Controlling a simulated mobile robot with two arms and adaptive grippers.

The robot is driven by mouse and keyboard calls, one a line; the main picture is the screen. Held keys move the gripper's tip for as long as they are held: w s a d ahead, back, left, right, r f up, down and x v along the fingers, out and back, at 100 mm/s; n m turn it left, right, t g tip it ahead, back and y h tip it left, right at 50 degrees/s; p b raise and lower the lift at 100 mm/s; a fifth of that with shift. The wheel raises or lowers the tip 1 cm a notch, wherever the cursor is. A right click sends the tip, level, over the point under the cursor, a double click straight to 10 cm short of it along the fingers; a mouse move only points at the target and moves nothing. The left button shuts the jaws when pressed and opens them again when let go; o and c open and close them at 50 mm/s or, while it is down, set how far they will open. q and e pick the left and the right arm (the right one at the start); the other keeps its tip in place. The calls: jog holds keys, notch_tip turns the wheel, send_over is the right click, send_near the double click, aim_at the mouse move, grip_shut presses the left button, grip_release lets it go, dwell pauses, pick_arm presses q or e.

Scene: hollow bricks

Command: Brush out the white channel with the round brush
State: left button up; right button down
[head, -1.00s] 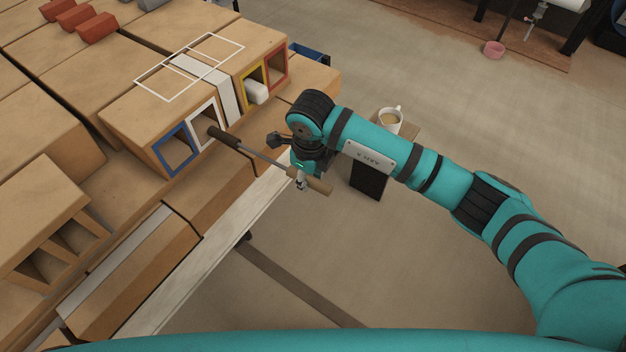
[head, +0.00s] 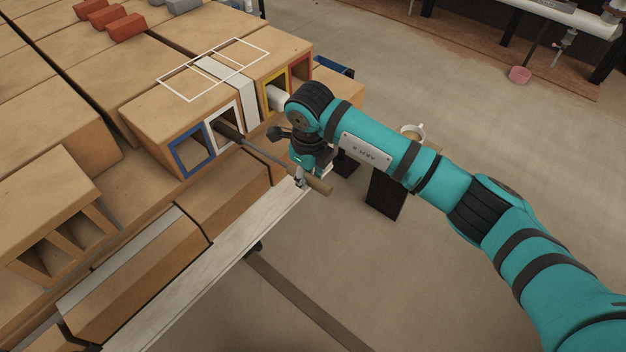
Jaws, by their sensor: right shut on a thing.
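The hollow brick (head: 165,112) lies on a stack, its open channel ends facing my right gripper. The white channel (head: 239,112) has a white frame and sits between the blue-framed channel (head: 177,155) and a white band. My right gripper (head: 301,177) is shut on the wooden handle of the round brush (head: 270,158). The thin rod points up and left, and the dark brush head overlaps the white-framed opening. The tip appears at or just inside the mouth; its exact depth is hard to tell. My left gripper is not in view.
A white block (head: 278,98) sticks out at the yellow-framed channel (head: 266,92), with a red-framed channel (head: 307,66) beyond. A pale plank (head: 225,258) edges the stack. A mug (head: 413,131) stands behind my right arm.

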aim_at(296, 168)
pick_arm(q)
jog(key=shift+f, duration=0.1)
pick_arm(e)
jog(key=shift+w+a, duration=0.1)
jog(key=shift+w+a+f+b, duration=0.1)
jog(key=shift+w+a+b, duration=0.4)
jog(key=shift+a+b, duration=0.25)
jog(key=shift+w+a+b, duration=0.3)
jog(key=shift+a+b, duration=0.05)
jog(key=shift+b, duration=0.15)
jog(key=shift+w+a, duration=0.15)
jog(key=shift+a, duration=0.05)
pick_arm(q)
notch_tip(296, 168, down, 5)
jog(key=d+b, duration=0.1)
jog(key=b, duration=0.2)
pick_arm(e)
jog(key=shift+w+a, duration=0.75)
jog(key=shift+a, duration=0.35)
jog(key=shift+w+a, duration=0.4)
jog(key=shift+a, duration=0.05)
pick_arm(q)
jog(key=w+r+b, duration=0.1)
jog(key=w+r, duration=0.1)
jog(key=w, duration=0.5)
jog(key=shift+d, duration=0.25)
pick_arm(e)
jog(key=shift+w+a, duration=0.4)
jog(key=shift+a, duration=0.15)
